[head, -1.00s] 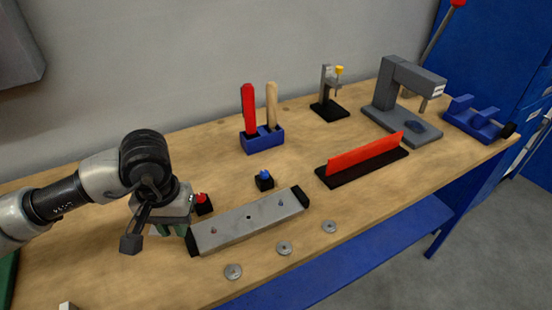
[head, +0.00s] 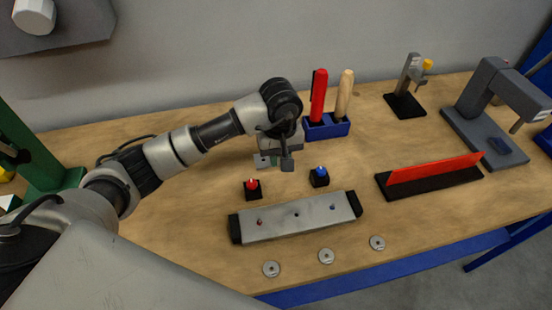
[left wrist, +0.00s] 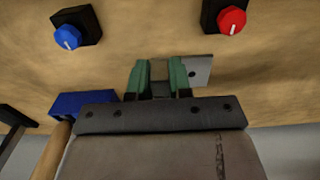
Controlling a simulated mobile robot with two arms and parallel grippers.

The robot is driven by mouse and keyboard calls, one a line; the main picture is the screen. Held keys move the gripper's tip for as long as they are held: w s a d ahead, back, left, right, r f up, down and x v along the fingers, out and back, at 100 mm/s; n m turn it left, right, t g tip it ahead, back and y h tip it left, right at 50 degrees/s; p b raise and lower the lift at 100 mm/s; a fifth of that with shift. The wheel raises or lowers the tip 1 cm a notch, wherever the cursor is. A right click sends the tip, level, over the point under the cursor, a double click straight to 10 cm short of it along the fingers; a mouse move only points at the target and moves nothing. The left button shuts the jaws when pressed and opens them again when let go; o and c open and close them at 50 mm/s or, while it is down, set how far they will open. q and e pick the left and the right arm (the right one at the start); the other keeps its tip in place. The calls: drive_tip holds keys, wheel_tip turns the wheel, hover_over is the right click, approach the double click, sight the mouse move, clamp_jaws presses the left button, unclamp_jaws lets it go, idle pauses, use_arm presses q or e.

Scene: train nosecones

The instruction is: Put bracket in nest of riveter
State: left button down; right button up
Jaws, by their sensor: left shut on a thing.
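My left gripper (head: 273,158) is above the table, behind the red-knobbed block. In the left wrist view its green fingertips (left wrist: 160,80) are shut on the bracket (left wrist: 198,70), a small flat grey metal plate with a hole. The bracket (head: 262,161) shows only partly in the head view, since the fingers cover some of it. My right gripper is not in view.
A red-knobbed block (head: 252,188) and a blue-knobbed block (head: 319,177) stand behind a grey bar fixture (head: 297,215). A blue tool holder (head: 327,127) is close behind the gripper. A red-edged strip (head: 430,175) and a yellow-topped stand (head: 405,100) are rightward. Several washers lie in front.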

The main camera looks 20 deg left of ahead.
sight(276, 172)
use_arm(q)
drive_tip(key=shift+w+a+f, duration=0.55)
drive_tip(key=shift+w+a, duration=0.15)
drive_tip(key=shift+a+f, duration=0.1)
drive_tip(key=shift+f, duration=0.2)
wheel_tip(276, 172, down, 3)
drive_tip(key=shift+f+p, duration=0.1)
drive_tip(key=shift+p, duration=0.7)
drive_tip(key=shift+f, duration=0.15)
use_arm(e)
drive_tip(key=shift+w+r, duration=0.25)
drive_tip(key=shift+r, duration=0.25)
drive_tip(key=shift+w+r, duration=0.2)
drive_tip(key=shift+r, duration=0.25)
use_arm(q)
drive_tip(key=shift+f, duration=0.1)
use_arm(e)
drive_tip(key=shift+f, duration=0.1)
use_arm(q)
drive_tip(key=shift+f+b, duration=0.1)
drive_tip(key=shift+b, duration=0.2)
drive_tip(key=c, duration=1)
unclamp_jaws()
drive_tip(key=shift+c, duration=0.2)
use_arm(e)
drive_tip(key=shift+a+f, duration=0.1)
